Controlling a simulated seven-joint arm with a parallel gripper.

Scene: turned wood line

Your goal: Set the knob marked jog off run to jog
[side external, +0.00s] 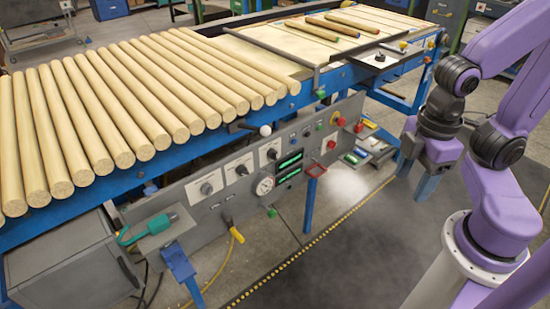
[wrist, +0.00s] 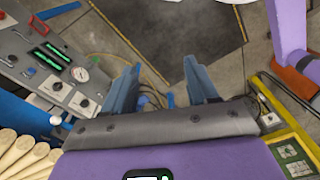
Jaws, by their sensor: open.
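A grey control panel (side external: 180,196) carries several dark rotary knobs on pale plates: a left knob (side external: 206,188), a middle knob (side external: 241,170) and a right knob (side external: 272,154). Their lettering is too small to read, so I cannot tell which is marked jog off run or where it points. In the wrist view, two plated knobs show at left, one (wrist: 57,86) near the gauge and another (wrist: 84,102) closer to my gripper. My gripper (side external: 416,184) is open and empty, right of the panel and well apart from it. Its two blue-grey fingers also show in the wrist view (wrist: 163,75).
A round gauge (side external: 264,186) and green displays (side external: 290,163) sit beside the knobs. A white ball lever (side external: 265,130) projects above the panel. Turned wood rods (side external: 130,95) lie on the blue-framed line. A teal tool (side external: 150,228) rests at lower left. Floor before the panel is mostly clear.

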